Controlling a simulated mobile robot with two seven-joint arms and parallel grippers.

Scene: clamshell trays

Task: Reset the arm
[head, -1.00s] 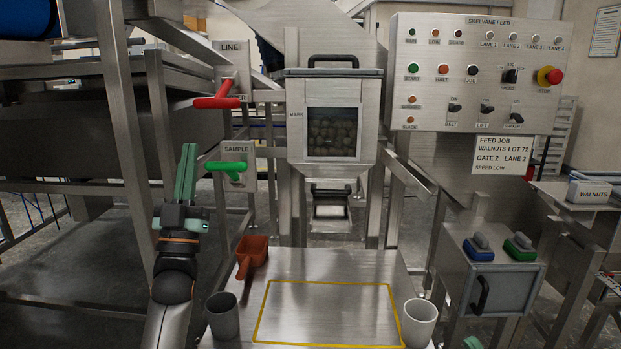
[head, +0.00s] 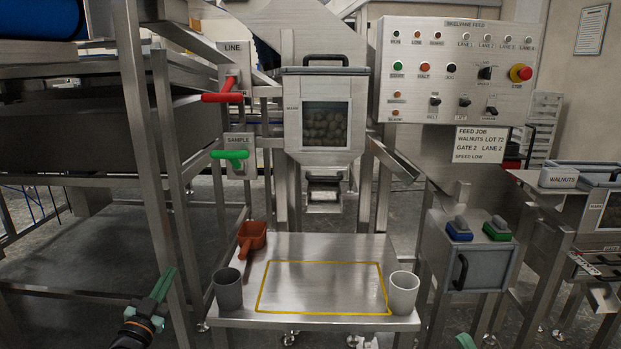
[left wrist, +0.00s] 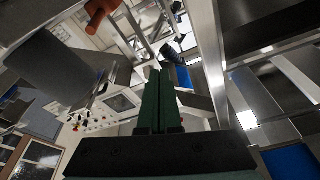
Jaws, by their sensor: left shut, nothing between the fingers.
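My left gripper (head: 164,284) is low at the left of the head view, left of the small steel table and apart from everything on it. Its green fingers are shut together with nothing between them. In the left wrist view the two green fingers (left wrist: 158,85) lie side by side, closed and empty. Of my right gripper, only a small green tip (head: 466,342) shows at the bottom edge of the head view, so its jaws cannot be judged.
The steel table (head: 320,243) holds an orange scoop (head: 252,238), a dark grey cup (head: 228,290) and a light grey cup (head: 403,294). The yellow-outlined area is empty. A red handle (head: 222,97) and green handle (head: 230,155) stick out behind. A steel frame post (head: 150,150) stands near my left arm.

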